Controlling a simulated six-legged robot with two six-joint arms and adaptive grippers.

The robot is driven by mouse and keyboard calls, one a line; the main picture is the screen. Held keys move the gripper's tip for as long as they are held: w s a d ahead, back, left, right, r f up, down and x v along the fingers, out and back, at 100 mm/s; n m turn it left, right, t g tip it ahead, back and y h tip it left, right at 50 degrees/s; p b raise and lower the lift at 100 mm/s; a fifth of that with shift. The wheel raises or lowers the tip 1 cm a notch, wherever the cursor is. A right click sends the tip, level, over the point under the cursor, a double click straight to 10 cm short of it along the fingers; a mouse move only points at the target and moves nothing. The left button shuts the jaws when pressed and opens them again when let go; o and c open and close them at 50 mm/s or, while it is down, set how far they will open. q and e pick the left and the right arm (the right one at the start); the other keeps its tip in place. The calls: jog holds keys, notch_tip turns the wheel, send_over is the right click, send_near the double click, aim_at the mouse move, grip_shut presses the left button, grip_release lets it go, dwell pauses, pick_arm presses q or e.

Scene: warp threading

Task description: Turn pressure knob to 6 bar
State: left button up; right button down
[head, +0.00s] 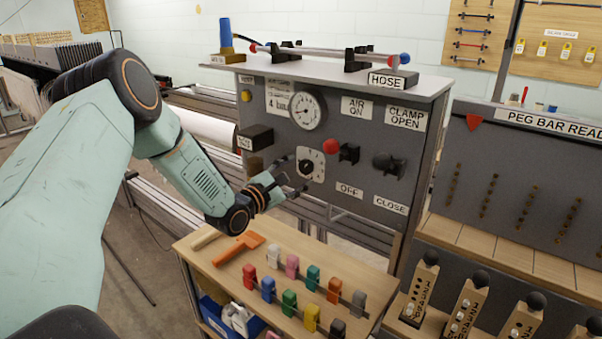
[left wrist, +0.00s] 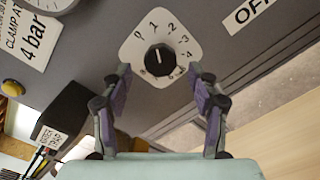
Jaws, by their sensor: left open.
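The pressure knob (head: 306,166) is a round black knob on a white numbered dial plate (head: 318,159), set in the grey panel. In the left wrist view the black knob (left wrist: 160,60) shows its white mark near 0 to 1, with numbers running round the plate (left wrist: 134,45). My left gripper (head: 292,172) is open in front of the knob. In the left wrist view its fingers (left wrist: 161,80) stand on either side of the dial plate's lower part, apart from the knob. The pressure gauge (head: 307,109) is above the knob. My right gripper is not in view.
A red-ball lever (head: 331,147) sticks out just right of the knob, and a black switch (head: 388,166) is further right. A dark box (head: 255,138) juts out at left. A wooden bench (head: 222,257) with coloured clips stands below.

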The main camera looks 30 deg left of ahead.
aim_at(307, 166)
pick_arm(q)
jog(key=shift+w+d, duration=0.1)
jog(key=shift+w, duration=0.45)
jog(key=shift+w+d+r, duration=0.15)
jog(key=shift+w+d, duration=0.1)
jog(key=shift+w, duration=0.5)
jog(key=shift+a, duration=0.15)
jog(key=c, duration=1.2)
jog(key=shift+o, duration=0.2)
